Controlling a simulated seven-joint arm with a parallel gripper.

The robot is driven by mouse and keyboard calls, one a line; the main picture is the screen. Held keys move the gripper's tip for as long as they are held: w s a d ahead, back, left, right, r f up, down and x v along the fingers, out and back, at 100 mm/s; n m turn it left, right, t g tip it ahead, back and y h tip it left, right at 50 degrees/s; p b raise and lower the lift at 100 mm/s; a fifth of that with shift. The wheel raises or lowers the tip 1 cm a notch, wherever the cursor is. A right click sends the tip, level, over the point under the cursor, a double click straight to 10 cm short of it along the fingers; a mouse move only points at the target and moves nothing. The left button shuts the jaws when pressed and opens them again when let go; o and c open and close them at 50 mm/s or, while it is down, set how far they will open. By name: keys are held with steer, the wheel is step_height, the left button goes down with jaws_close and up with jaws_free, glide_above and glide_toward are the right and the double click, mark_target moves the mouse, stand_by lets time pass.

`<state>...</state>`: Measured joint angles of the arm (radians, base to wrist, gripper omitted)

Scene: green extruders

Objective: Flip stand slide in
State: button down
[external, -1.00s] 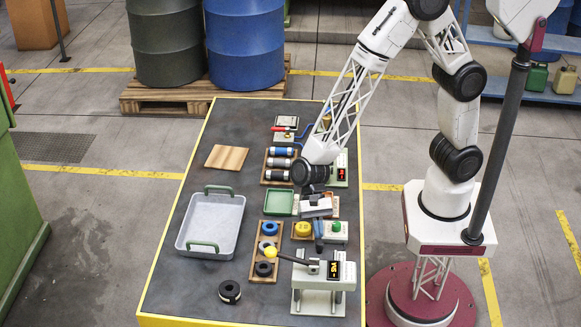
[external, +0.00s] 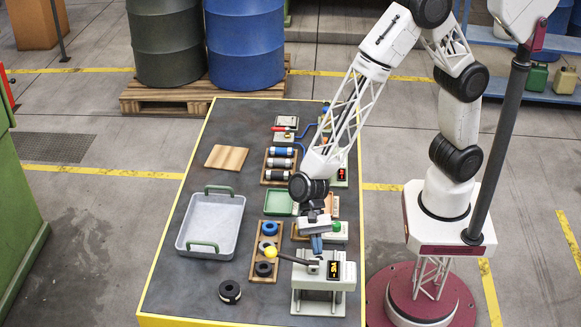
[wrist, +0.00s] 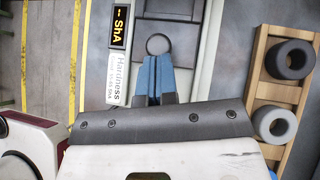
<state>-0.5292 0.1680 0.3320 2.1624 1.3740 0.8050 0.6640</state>
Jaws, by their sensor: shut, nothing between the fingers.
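The hardness tester (external: 322,275) stands near the table's front right, with a dark display reading "ShA" (external: 334,269) and a lever ending in a yellow ball (external: 270,252). In the wrist view its display (wrist: 119,27) and white "Hardness" label (wrist: 114,80) are left of my fingers. My gripper (external: 317,251) points down, just behind and over the tester. In the wrist view its blue fingers (wrist: 157,62) are together and empty. A dark ring (wrist: 159,45) appears just beyond the fingertips; whether they touch it I cannot tell. The stand's underside is hidden.
A wooden rack holds blue (external: 269,229), grey (external: 265,246) and black (external: 263,268) rings left of the tester. A black roll (external: 229,292) lies at the front. A grey tray (external: 211,224) stands left. A green-button box (external: 337,232) is close right of my gripper. The table's front left is mostly clear.

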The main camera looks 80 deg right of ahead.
mark_target(317, 261)
steer(key=shift+a, duration=1.8)
steer(key=shift+w+d, duration=0.15)
steer(key=shift+d, duration=0.45)
steer(key=shift+w+d, duration=0.15)
steer(key=shift+d, duration=0.4)
steer(key=shift+w+d, duration=0.25)
steer(key=shift+d, duration=0.75)
steer(key=v, duration=1)
